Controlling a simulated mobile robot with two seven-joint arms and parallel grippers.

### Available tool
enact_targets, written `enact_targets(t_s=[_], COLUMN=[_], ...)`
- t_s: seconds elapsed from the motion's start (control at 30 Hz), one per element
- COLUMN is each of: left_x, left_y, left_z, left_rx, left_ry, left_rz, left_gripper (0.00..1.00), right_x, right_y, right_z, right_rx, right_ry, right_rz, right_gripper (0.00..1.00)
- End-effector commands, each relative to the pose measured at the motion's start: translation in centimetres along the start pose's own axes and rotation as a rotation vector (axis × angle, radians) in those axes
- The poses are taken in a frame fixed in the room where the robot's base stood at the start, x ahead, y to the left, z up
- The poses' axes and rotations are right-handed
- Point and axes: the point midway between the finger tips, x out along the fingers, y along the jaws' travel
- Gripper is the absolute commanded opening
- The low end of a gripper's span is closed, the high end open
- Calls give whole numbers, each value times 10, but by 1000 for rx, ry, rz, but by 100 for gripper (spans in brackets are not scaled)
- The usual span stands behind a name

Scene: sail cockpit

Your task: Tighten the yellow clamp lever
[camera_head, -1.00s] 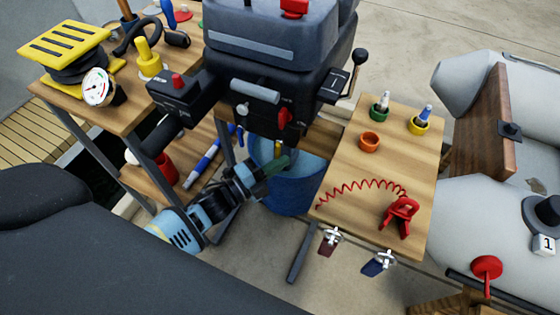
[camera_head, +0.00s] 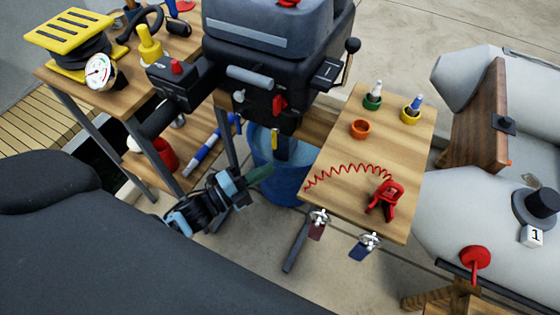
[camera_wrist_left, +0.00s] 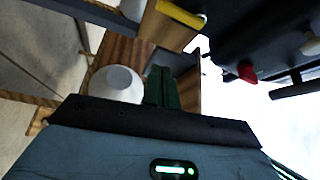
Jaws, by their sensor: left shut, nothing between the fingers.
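The yellow clamp lever (camera_head: 274,139) hangs below the dark outboard motor (camera_head: 270,85), just above the blue bucket (camera_head: 288,188). In the left wrist view a yellow bar (camera_wrist_left: 181,14), which looks like the lever, shows at the top, beyond the fingers. My left gripper (camera_head: 264,172) is shut and empty, below and slightly left of the lever and apart from it, in front of the bucket. Its green fingers (camera_wrist_left: 160,88) lie together in the wrist view. My right gripper is not in view.
A red knob (camera_head: 279,103) sits on the motor above the lever. A wooden side table (camera_head: 335,165) with a red coiled cord (camera_head: 350,172) stands to the right. A shelf with a blue-and-white tube (camera_head: 205,150) is to the left. A white round object (camera_wrist_left: 117,84) is beside the fingers.

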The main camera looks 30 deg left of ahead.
Motion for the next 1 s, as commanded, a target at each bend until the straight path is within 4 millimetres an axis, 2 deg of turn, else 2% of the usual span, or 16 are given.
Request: enact_targets(t_s=[0.1,0.3,0.87,1.0], left_x=[-18,-31,-32,-39], left_y=[-2,-3,-4,4], left_z=[0,0,0,-5], left_rx=[-1,0,0,-52], left_ry=[0,-1,0,-28], left_rz=[0,-1,-1,18], left_gripper=[0,0,0,0], right_x=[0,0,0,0], right_y=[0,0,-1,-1], right_z=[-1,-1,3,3], right_rx=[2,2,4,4], right_ry=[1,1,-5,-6], right_rz=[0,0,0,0], right_gripper=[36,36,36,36])
